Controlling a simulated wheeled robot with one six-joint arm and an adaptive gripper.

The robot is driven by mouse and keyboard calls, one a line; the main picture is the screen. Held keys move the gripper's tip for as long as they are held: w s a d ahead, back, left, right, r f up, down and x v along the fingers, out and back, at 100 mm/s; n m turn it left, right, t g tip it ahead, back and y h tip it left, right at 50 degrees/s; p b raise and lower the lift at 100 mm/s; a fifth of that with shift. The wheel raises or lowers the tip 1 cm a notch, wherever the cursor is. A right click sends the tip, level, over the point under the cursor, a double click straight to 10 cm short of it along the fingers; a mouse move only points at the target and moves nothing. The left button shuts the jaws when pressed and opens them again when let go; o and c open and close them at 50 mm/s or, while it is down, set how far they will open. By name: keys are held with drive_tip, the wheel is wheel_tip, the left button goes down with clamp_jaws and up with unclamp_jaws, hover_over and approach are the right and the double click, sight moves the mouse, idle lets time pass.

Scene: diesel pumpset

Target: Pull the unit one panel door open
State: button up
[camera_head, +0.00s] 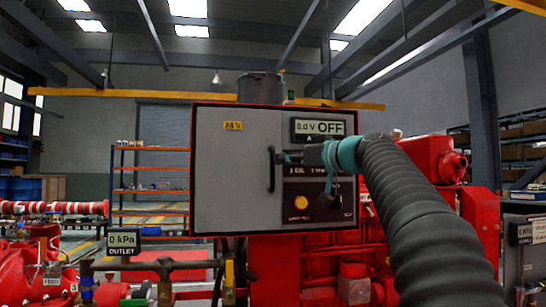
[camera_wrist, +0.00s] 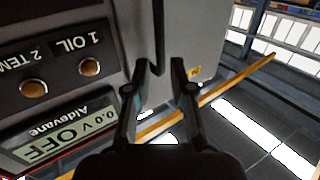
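The control panel has a grey door (camera_head: 225,190) on its left half, which looks shut. A black upright bar handle (camera_head: 271,170) is on the door's right side. My gripper (camera_head: 281,158) reaches in from the right, with its tips at the handle's upper part. In the wrist view, which is turned over, the handle (camera_wrist: 156,30) runs between the two fingertips of my gripper (camera_wrist: 160,68). The fingers are apart, one on each side of the handle, with gaps showing. Whether either finger touches it I cannot tell.
An instrument face with a display reading OFF (camera_head: 318,128) is right of the door, partly hidden by my arm. Red engine parts (camera_head: 440,160) stand behind. An outlet gauge (camera_head: 123,241) and pipes are at lower left. The space left of the panel at door height looks clear.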

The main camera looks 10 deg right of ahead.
sight(273, 185)
drive_tip(key=shift+p+x, duration=0.6)
drive_tip(key=shift+x, duration=2.1)
drive_tip(key=shift+c, duration=0.3)
clamp_jaws()
